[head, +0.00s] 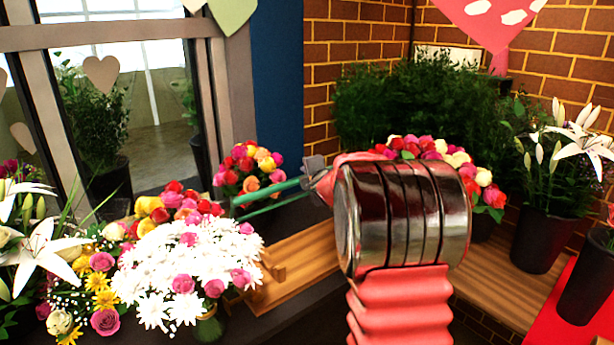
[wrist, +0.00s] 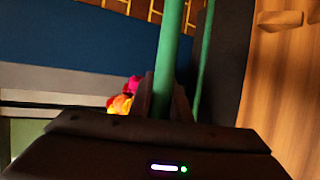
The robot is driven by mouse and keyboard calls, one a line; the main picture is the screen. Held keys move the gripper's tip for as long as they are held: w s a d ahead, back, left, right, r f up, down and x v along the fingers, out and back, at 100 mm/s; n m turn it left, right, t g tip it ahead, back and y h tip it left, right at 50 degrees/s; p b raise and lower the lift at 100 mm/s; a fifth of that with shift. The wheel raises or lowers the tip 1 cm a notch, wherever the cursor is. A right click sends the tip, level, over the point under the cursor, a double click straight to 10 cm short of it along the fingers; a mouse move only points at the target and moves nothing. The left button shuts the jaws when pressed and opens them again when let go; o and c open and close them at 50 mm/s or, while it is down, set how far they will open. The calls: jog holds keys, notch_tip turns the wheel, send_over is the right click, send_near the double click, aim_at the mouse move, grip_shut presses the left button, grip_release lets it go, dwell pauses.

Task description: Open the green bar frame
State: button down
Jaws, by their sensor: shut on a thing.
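The green bar frame (head: 268,193) shows in the head view as two thin green bars reaching left from my gripper, above a wooden board and behind the flowers. My gripper (head: 309,178) is shut on the right end of the upper bar. In the wrist view, one green bar (wrist: 167,55) runs down between the dark fingers of my gripper (wrist: 163,103). The frame's second, thinner bar runs beside it on the right, outside the fingers. My arm and the flowers hide part of the frame, and I cannot tell how far open it is.
Bouquets of white daisies (head: 165,260) and mixed roses crowd the left front. A wooden board (head: 305,262) lies under the bars. A window (head: 130,90) is behind at left. A brick wall (head: 350,45) and potted lilies (head: 545,220) stand at right.

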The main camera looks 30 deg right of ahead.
jog(key=shift+s+a+f, duration=0.1)
jog(key=shift+a+f, duration=0.05)
jog(key=shift+f, duration=0.8)
jog(key=c, duration=1.8)
grip_release()
jog(key=shift+c, duration=0.2)
jog(key=shift+o, duration=1)
jog(key=shift+r, duration=0.25)
jog(key=shift+f, duration=0.15)
jog(key=s+a+r, duration=0.5)
jog(key=s+r, duration=0.5)
jog(key=shift+s+r, duration=0.3)
jog(key=shift+r, duration=0.1)
jog(key=shift+s, duration=0.1)
